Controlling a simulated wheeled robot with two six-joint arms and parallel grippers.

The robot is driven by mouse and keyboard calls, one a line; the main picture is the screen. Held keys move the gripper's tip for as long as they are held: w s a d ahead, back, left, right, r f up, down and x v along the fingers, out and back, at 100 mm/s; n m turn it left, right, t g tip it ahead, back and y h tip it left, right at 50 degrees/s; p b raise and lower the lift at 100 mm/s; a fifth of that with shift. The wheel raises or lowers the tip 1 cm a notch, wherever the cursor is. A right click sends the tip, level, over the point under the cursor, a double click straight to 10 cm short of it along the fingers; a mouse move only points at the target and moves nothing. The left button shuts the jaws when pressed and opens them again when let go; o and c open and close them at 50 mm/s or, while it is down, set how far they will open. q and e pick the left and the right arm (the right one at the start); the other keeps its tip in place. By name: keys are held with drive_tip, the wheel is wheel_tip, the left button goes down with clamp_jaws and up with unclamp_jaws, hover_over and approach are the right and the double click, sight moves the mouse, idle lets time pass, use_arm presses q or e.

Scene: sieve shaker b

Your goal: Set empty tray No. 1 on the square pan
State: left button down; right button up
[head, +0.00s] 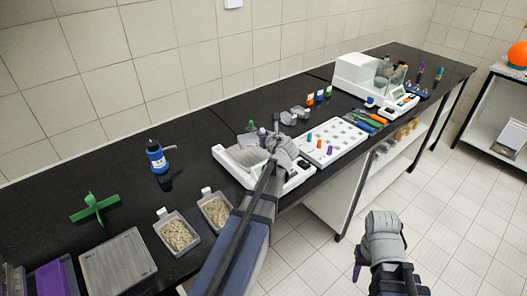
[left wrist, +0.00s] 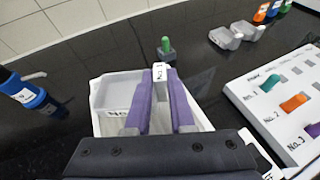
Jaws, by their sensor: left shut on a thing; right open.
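My left gripper (head: 281,150) is over the white balance (head: 232,166) in the head view. In the left wrist view its purple fingers (left wrist: 160,104) are shut on the upright white tab of a tray, marked No. 1. The grey, empty-looking tray (left wrist: 117,90) shows left of the fingers, over the white balance body (left wrist: 97,118). The square pan is hidden under the tray and gripper, and I cannot tell whether the tray touches it. My right gripper (head: 370,262) is open and empty over the floor, in front of the bench.
Two trays of grain (head: 178,234) (head: 215,210), a blue bottle (head: 157,158) and a green cross-shaped piece (head: 95,208) stand to the left. A numbered white board (head: 330,141) is close on the right. Small grey trays (left wrist: 226,38) and a green-topped piece (left wrist: 166,48) stand behind.

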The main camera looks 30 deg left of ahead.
use_arm(q)
drive_tip(key=shift+f+b, duration=1.9)
drive_tip(key=shift+f, duration=0.35)
drive_tip(key=shift+r, duration=0.15)
drive_tip(key=c, duration=0.8)
unclamp_jaws()
drive_tip(key=shift+o, duration=0.2)
drive_tip(key=shift+s+d+r, duration=0.1)
drive_tip(key=shift+s+r, duration=0.05)
drive_tip(key=p+v, duration=0.4)
drive_tip(key=v, duration=0.7)
drive_tip(key=shift+s+d+p, duration=0.15)
drive_tip(key=shift+d+p, duration=0.05)
drive_tip(key=shift+p, duration=0.2)
